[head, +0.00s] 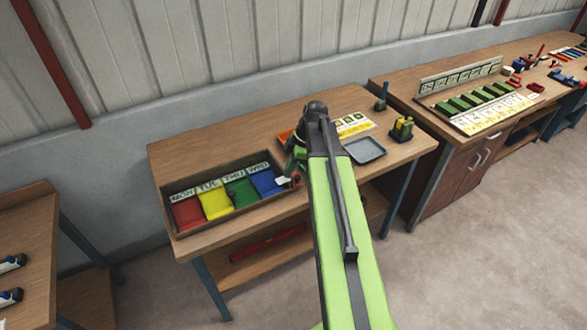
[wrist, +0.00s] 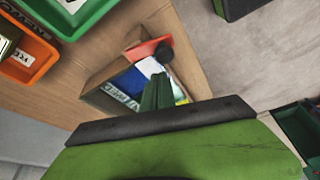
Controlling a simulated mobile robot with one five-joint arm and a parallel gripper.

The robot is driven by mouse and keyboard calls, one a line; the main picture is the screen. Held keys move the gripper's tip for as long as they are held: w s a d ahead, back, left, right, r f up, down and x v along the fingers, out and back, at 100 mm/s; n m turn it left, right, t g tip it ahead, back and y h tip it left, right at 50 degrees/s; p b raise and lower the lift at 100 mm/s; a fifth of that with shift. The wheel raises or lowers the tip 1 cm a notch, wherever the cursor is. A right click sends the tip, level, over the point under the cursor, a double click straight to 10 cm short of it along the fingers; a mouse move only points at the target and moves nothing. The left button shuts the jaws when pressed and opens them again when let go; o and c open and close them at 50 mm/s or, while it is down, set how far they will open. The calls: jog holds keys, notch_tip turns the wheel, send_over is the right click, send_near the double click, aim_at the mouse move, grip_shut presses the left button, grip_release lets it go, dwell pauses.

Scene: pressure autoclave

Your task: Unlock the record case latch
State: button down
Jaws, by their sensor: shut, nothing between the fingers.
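The record case (head: 225,217) is an open wooden box at the front left of the bench. It holds labelled red, yellow, green and blue blocks in a row. In the wrist view, the case (wrist: 104,98) shows one corner with blue, white and a printed label inside. A red latch piece (wrist: 146,49) with a dark round knob (wrist: 166,50) sits at that corner. My gripper (head: 294,178) is low over the case's right end, partly hidden by my arm. In the wrist view, my gripper's fingers (wrist: 158,80) are together and empty, pointing at the corner near the latch. Contact cannot be told.
An orange tray (wrist: 38,68) and a green tray (wrist: 70,22) lie beside the case in the wrist view. A grey tray (head: 364,150) and a yellow-and-black item (head: 402,128) stand on the bench's right. Another bench (head: 410,85) stands farther right. Floor is clear in front.

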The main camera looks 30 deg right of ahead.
jog(key=a+r+p, duration=0.1)
jog(key=a, duration=0.1)
jog(key=a+r+p, duration=0.1)
jog(key=shift+w+a, duration=0.1)
jog(key=shift+a, duration=0.3)
jog(key=w+p+v, duration=0.1)
jog(key=p+v, duration=0.7)
jog(key=shift+s+d+r, duration=0.15)
jog(key=shift+d+r, duration=0.15)
jog(key=shift+d, duration=0.1)
jog(key=shift+a+f, duration=0.1)
